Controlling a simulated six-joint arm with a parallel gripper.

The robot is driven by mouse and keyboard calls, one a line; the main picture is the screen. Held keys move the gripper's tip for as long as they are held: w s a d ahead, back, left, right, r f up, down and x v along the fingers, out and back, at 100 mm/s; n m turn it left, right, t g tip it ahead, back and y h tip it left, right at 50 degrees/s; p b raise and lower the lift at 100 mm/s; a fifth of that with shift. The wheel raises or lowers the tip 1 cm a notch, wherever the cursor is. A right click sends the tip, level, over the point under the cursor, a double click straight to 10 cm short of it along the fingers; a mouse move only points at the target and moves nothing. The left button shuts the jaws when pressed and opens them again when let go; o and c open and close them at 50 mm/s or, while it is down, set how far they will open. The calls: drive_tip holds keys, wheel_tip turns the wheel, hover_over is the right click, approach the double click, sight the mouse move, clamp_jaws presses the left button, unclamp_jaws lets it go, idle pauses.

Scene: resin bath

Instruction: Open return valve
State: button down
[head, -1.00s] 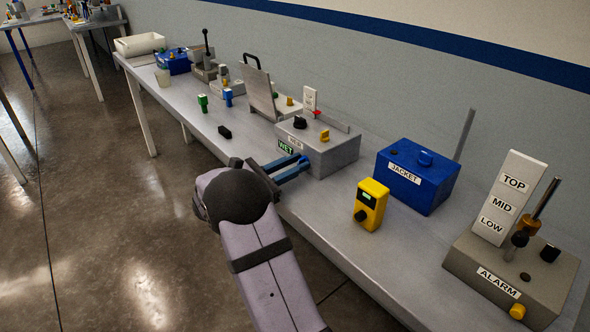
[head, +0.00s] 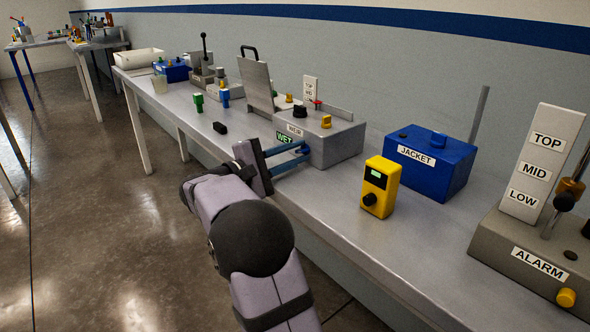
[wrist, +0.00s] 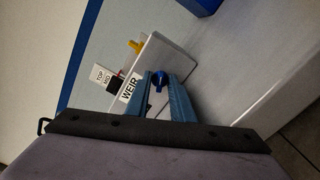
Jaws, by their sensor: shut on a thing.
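The grey box labelled WEIR (head: 332,143) stands on the bench with its front facing my gripper (head: 304,152). It also shows in the wrist view (wrist: 172,58). A small dark blue knob (wrist: 158,78) sits on the front face of this box, under the WEIR label; I take it for the return valve. My two blue fingers lie on either side of the knob and are shut on it. In the head view the fingers largely hide the knob. A yellow knob (head: 326,121) and a black knob (head: 300,111) are on top of the box.
A yellow meter (head: 380,187) stands close to the right of the WEIR box, with the blue JACKET box (head: 430,162) behind it. The grey ALARM box (head: 530,260) is far right. A black block (head: 220,128) lies left on the bench (head: 330,205). The floor in front is free.

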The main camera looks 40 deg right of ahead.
drive_tip(key=m+b, duration=0.3)
drive_tip(key=b, duration=0.2)
drive_tip(key=shift+f+m, duration=0.35)
drive_tip(key=shift+m, duration=0.05)
drive_tip(key=shift+r+m+b, duration=0.15)
drive_tip(key=shift+m+b, duration=0.35)
drive_tip(key=shift+r, duration=0.1)
drive_tip(key=c, duration=1.9)
unclamp_jaws()
drive_tip(key=shift+a, duration=0.15)
drive_tip(key=shift+a+p, duration=0.4)
drive_tip(key=shift+a, duration=3.15)
